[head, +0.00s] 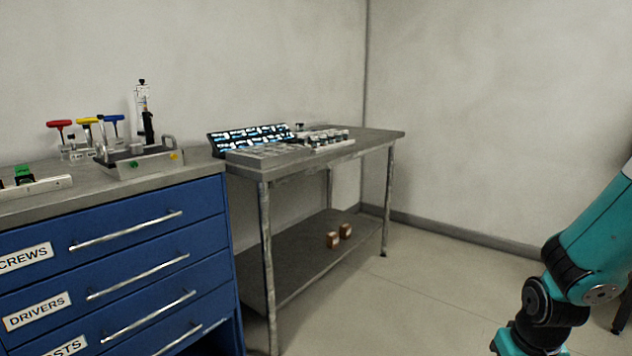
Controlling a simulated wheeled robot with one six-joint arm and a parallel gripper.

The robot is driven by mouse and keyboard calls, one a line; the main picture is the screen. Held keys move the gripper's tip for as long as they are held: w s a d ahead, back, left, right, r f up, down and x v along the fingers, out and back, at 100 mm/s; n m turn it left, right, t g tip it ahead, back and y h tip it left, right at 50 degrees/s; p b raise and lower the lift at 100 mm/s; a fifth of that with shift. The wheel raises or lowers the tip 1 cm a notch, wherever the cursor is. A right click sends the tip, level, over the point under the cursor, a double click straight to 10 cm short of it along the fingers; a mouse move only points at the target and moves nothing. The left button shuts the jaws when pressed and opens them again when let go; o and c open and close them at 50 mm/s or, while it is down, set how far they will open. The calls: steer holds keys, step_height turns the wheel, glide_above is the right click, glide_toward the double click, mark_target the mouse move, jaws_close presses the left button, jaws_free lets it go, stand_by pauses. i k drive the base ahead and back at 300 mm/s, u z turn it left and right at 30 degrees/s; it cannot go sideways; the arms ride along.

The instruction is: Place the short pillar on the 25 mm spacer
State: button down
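I cannot pick out the short pillar or the 25 mm spacer for certain at this distance. On the grey side table (375,140), a rack of small white pieces with dark tops (325,139) stands behind and beside a grey compartment tray (265,155). Two small copper-brown blocks (333,240) lie on the table's lower shelf (300,262). My teal and black arm shows at the lower right, away from both benches. My gripper is outside the picture.
A blue drawer cabinet (120,262) at left carries a metal tray with handles (150,160), coloured T-handle drivers (86,121) and an upright dispenser-like tool (145,115). A dark panel with bright labels (235,143) leans behind the compartment tray.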

mark_target(136, 145)
steer(key=z, duration=0.15)
steer(key=i, duration=0.85)
steer(key=u, duration=0.5)
steer(key=i, duration=0.65)
steer(key=u, duration=0.65)
